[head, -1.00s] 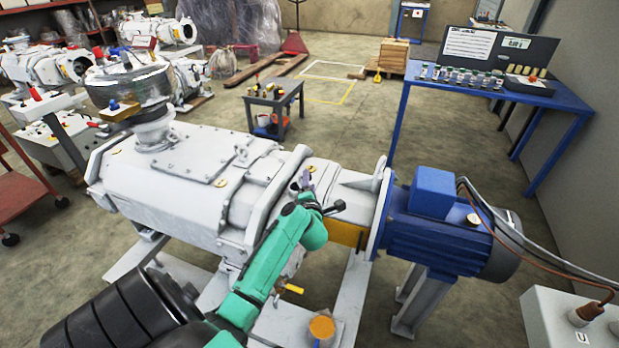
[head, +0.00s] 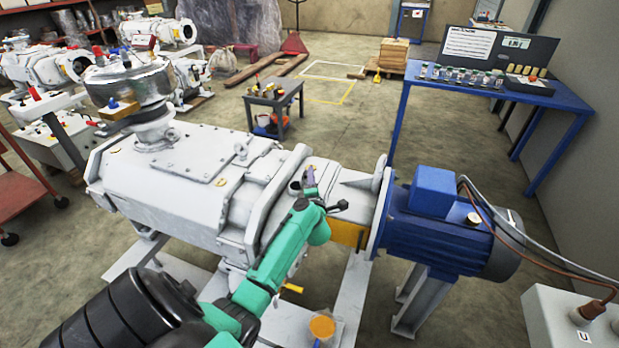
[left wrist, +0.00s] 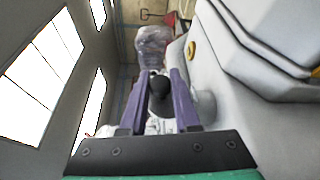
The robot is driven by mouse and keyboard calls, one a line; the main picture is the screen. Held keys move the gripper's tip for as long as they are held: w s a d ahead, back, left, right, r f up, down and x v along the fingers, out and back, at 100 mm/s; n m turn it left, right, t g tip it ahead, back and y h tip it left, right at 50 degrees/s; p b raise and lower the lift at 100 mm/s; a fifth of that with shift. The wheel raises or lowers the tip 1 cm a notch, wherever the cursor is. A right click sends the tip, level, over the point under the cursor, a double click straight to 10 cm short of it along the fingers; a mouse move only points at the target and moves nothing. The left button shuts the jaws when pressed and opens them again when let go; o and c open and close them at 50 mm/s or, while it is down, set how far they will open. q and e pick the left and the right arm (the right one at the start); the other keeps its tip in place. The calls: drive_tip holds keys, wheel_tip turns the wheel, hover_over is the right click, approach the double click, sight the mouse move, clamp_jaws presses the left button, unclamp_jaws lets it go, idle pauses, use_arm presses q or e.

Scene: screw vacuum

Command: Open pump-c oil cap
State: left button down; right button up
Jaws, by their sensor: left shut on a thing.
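The pump (head: 200,185) is a large light grey housing with a blue motor (head: 440,225) at its right end. My left gripper (head: 312,176) is above the pump top, near a short round neck with a dark opening (head: 294,187). In the left wrist view, the purple fingers of my left gripper (left wrist: 160,80) are shut on a dark round-headed cap (left wrist: 158,88). The cap appears beside the pale neck, apart from it as far as I can see. In the head view the cap is hidden by the gripper. My right gripper is out of view.
A blue table (head: 560,100) with several small bottles and an open case stands at the back right. A small grey table (head: 272,98) stands behind the pump. A grey upright lug (head: 380,175) rises just right of my gripper. Open floor lies beyond the pump.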

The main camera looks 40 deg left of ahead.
use_arm(q)
drive_tip(key=shift+w+d+f+m+t+y+b, duration=0.15)
drive_tip(key=shift+d+f+m+y+b, duration=0.1)
drive_tip(key=shift+m, duration=0.35)
drive_tip(key=shift+w+d+f+m+t+y+b, duration=0.15)
drive_tip(key=shift+d+m+y, duration=0.1)
drive_tip(key=shift+m, duration=0.35)
drive_tip(key=shift+s, duration=0.15)
drive_tip(key=c, duration=0.7)
unclamp_jaws()
drive_tip(key=shift+o, duration=0.2)
drive_tip(key=v, duration=1.4)
drive_tip(key=shift+s, duration=0.2)
drive_tip(key=shift+d, duration=0.2)
